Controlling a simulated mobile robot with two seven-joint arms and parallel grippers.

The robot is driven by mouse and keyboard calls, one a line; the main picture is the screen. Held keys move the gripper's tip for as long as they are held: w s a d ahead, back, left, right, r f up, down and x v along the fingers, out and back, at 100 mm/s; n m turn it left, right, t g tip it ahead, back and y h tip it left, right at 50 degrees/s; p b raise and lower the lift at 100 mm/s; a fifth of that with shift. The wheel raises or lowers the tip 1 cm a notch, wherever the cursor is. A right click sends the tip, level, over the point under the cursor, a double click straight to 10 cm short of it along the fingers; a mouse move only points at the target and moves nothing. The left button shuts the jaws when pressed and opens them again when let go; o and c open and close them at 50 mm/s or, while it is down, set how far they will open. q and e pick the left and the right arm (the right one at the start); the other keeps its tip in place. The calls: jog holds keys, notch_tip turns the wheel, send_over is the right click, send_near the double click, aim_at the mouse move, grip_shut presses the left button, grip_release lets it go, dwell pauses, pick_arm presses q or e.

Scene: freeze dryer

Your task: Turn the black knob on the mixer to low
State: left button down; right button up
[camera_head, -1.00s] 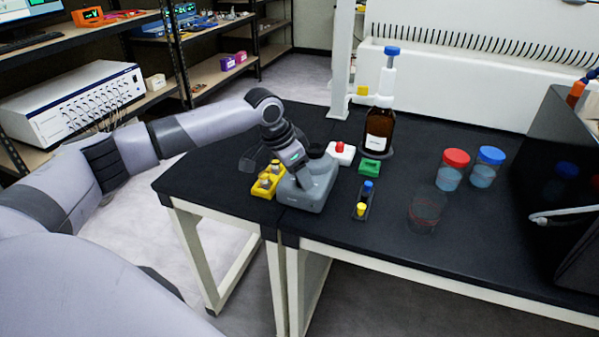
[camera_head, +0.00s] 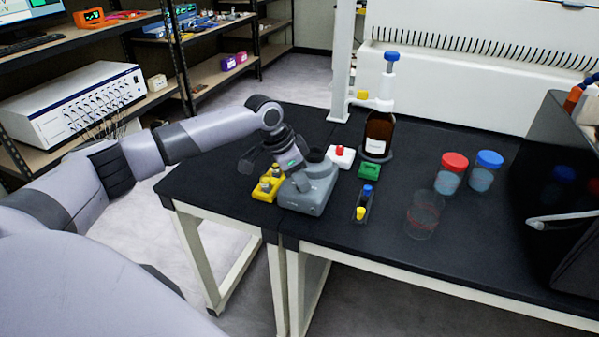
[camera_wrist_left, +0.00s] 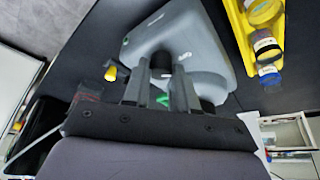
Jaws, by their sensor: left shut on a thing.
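The mixer (camera_head: 315,196) is a grey, wedge-shaped bench unit on the black table, with a dark round cup on top in the head view. My left gripper (camera_head: 297,180) reaches down to its front face. In the left wrist view, the mixer body (camera_wrist_left: 190,38) lies ahead and my left gripper (camera_wrist_left: 162,70) has its two fingers closed around the black knob (camera_wrist_left: 161,61). The fingers hide most of the knob, so its pointer and setting cannot be read. A green glow shows between and beside the fingers. My right gripper is not in view.
A yellow rack (camera_head: 264,191) with vials stands close left of the mixer. A brown bottle (camera_head: 379,130) stands behind.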

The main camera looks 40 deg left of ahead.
pick_arm(q)
jog(key=shift+r+m+h+p, duration=0.15)
jog(key=shift+m+h+p, duration=0.15)
jog(key=shift+m+p, duration=0.4)
jog(key=shift+m+g, duration=0.4)
jog(key=shift+m, duration=0.2)
jog(key=shift+w+m+g+h, duration=0.1)
jog(key=shift+m+g+h, duration=0.25)
jog(key=shift+m, duration=0.55)
jog(key=m, duration=0.1)
jog(key=m+g+b, duration=0.1)
jog(key=shift+f+m+h, duration=0.2)
jog(key=shift+m+h, duration=0.05)
jog(key=shift+m, duration=0.05)
jog(key=shift+w+m+g+b, duration=0.15)
jog(key=shift+m+g+b, duration=0.45)
jog(key=shift+m, duration=1)
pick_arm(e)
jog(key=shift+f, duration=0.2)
pick_arm(q)
jog(key=c, duration=0.9)
grip_release()
jog(key=shift+r, duration=0.1)
